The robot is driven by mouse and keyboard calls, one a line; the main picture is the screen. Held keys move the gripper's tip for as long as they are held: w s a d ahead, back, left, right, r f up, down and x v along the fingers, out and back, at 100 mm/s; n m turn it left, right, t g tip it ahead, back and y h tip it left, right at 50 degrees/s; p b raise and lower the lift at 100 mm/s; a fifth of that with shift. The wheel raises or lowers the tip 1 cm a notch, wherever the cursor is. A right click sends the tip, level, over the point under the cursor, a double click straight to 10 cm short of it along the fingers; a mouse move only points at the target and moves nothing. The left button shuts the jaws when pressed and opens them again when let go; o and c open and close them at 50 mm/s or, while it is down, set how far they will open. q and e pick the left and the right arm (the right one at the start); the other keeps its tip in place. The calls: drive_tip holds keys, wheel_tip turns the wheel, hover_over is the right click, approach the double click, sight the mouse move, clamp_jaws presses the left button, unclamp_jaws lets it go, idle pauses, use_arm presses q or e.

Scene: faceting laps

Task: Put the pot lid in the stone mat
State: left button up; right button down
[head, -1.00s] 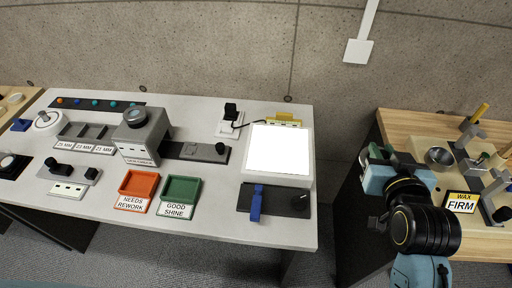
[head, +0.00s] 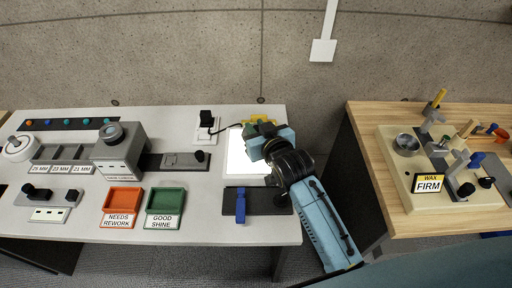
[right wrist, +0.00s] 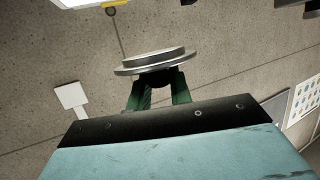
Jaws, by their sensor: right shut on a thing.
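My right gripper (head: 259,128) is over the back part of the bright white panel, its arm reaching in from the lower right. In the right wrist view its green fingers (right wrist: 158,88) are shut on the pot lid (right wrist: 155,61), a grey round stepped disc. The lid is held clear in the air; in the head view I cannot make it out behind the gripper. A dark flat mat (head: 262,207), which looks like the stone mat, lies in front of the panel. My left gripper is not in view.
The white panel (head: 235,160) adjoins the dark mat. Orange (head: 122,201) and green (head: 165,201) trays stand to the left. A gap separates the tables.

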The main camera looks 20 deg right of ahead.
wheel_tip(320, 180, down, 5)
drive_tip(key=shift+b, duration=0.45)
drive_tip(key=shift+f, duration=0.55)
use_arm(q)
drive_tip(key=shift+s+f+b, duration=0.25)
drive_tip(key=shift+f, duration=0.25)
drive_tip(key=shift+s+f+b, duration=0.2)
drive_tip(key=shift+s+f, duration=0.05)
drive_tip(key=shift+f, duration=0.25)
use_arm(e)
drive_tip(key=shift+f, duration=1.55)
drive_tip(key=shift+f, duration=0.15)
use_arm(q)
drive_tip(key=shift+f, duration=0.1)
use_arm(e)
drive_tip(key=c, duration=1.3)
unclamp_jaws()
